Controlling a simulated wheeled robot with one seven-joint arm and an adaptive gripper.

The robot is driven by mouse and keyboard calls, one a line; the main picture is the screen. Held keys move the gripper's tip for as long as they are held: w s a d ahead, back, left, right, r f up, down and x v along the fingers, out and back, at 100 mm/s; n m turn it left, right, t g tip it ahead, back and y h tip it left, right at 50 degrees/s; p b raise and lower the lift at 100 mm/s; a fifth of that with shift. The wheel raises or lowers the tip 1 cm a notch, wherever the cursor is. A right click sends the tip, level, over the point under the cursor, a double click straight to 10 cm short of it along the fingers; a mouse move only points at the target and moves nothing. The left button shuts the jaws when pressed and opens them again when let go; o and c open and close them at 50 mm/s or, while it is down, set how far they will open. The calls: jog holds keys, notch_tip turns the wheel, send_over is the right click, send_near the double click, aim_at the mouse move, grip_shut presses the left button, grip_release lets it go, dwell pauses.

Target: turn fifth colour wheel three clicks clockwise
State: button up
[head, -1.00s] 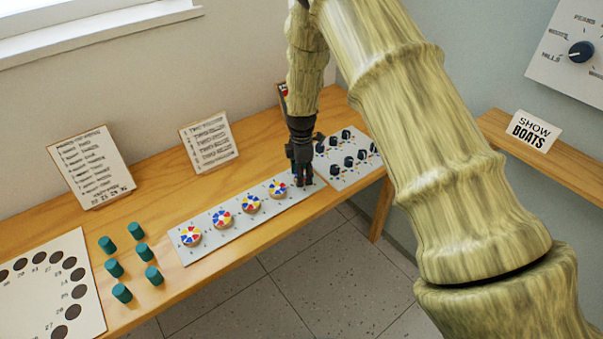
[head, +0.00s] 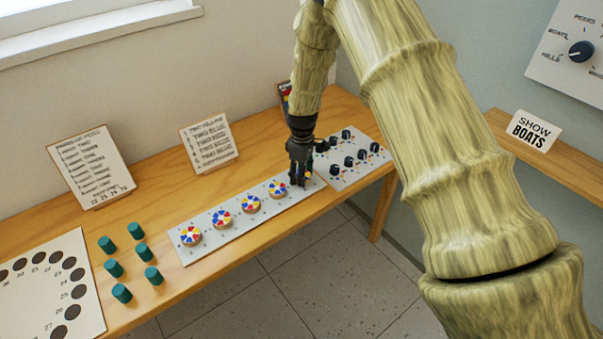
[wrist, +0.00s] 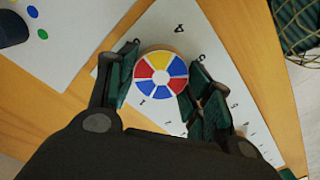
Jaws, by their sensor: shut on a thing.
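My gripper (head: 301,179) points down at the right end of a pale strip (head: 209,240) that bears a row of colour wheels. In the head view the gripper hides most of the wheel beneath it.
A panel of dark knobs (head: 340,171) lies close to the right of my gripper. Teal pegs (head: 114,268) and a board with dark holes (head: 88,307) are at the left. A list card (head: 209,145) stands behind the strip. The bench's front edge is close.

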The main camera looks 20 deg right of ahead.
jog(key=m, duration=0.4)
jog(key=shift+m, duration=0.3)
jog(key=m, duration=0.3)
jog(key=shift+w+d+r+m, duration=0.1)
jog(key=shift+m, duration=0.2)
jog(key=m, duration=0.3)
jog(key=shift+m, duration=0.3)
jog(key=m, duration=0.3)
jog(key=shift+d+m, duration=0.1)
jog(key=shift+m, duration=0.2)
jog(key=m+p, duration=0.1)
jog(key=m, duration=0.5)
jog(key=m+p, duration=0.1)
jog(key=m, duration=0.5)
jog(key=shift+m, duration=0.4)
jog(key=o, duration=1)
